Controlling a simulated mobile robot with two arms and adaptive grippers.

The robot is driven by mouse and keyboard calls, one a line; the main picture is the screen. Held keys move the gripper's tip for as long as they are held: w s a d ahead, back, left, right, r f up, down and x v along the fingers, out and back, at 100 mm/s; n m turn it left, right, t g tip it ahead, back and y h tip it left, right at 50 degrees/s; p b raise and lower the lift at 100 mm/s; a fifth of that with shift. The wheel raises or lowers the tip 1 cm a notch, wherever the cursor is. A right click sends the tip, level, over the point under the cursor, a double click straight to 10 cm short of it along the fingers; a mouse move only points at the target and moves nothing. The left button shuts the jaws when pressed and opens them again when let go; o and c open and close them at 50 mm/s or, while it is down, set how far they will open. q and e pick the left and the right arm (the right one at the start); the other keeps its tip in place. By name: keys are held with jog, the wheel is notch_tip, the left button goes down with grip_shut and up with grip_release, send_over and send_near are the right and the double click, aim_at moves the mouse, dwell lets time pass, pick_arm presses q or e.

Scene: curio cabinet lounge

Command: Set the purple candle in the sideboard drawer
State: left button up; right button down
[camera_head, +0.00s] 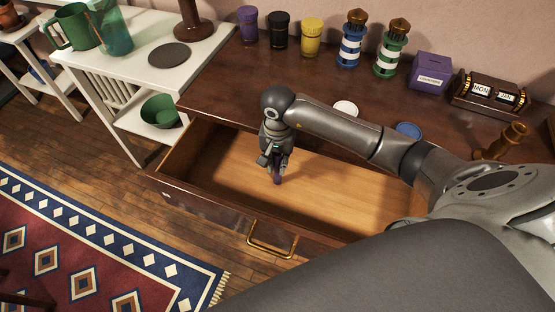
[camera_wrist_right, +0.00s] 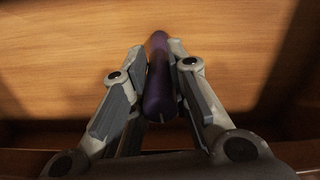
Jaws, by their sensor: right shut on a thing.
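The purple candle (camera_wrist_right: 158,82) is a slim dark purple stick between the fingers of my right gripper (camera_wrist_right: 160,75) in the right wrist view. My right gripper (camera_head: 276,172) is shut on it and points down over the open sideboard drawer (camera_head: 345,190) in the head view. The candle's lower end (camera_head: 277,180) shows just below the fingertips. I cannot tell whether it touches the drawer floor. The drawer is pulled out, with a bare light wood floor and a brass handle (camera_head: 268,246) in front. My left gripper is not in view.
On the sideboard top (camera_head: 235,85) stand purple, black and yellow jars (camera_head: 312,37), two lighthouses (camera_head: 351,45), a purple box (camera_head: 428,70) and a calendar block (camera_head: 487,92). White and blue discs (camera_head: 408,130) lie near the drawer. A white shelf table (camera_head: 85,62) stands left.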

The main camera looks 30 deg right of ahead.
jog(key=c, duration=1.4)
grip_release()
jog(key=shift+f, duration=0.1)
jog(key=shift+o, duration=0.2)
jog(key=shift+r, duration=0.4)
notch_tip(320, 180, up, 12)
jog(key=shift+f+b, duration=0.2)
jog(key=shift+b, duration=0.1)
